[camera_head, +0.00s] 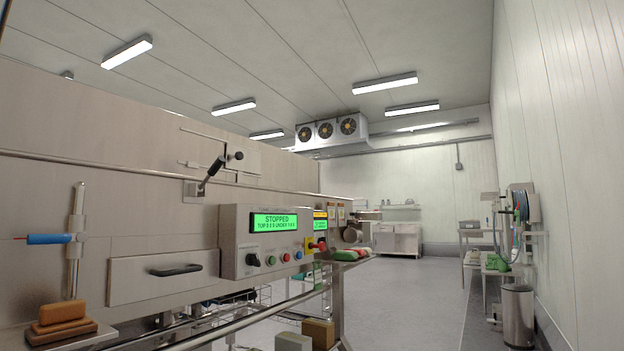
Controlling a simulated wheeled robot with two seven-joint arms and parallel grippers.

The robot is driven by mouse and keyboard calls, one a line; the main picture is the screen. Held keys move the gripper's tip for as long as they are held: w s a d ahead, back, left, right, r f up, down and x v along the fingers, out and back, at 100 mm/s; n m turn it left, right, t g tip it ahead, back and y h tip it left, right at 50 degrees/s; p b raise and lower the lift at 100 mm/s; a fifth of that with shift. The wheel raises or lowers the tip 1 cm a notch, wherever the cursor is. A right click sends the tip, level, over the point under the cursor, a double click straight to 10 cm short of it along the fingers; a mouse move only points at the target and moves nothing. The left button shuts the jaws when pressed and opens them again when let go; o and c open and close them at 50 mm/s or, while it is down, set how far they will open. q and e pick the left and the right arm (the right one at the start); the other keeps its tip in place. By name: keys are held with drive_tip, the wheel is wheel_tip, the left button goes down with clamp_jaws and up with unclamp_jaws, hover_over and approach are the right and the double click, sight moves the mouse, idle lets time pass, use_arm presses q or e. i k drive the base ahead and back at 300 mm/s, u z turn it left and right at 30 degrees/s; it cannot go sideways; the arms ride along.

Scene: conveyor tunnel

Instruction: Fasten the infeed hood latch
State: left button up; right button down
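A lever latch with a black grip (212,170) is on the steel front of the tunnel, left of centre. Its lever rises at a slant to the right from a small bracket (192,188) below the hood panel (90,130). Its upper end is close to a dark round knob (238,155) on a small plate. I cannot tell whether the lever is hooked on anything. Neither of my grippers shows in the head view.
A control box (240,225) with a green "STOPPED" display, buttons and a red knob juts out below and right of the latch. A rail (110,160) runs along the front. A drawer (125,277) and a post (76,225) stand left.

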sight(218, 162)
drive_tip(key=z, duration=0.55)
drive_tip(key=i, duration=1.65)
drive_tip(key=u, duration=0.6)
drive_tip(key=k, duration=0.4)
drive_tip(key=u, duration=0.6)
drive_tip(key=i, duration=0.25)
drive_tip(key=z, duration=0.35)
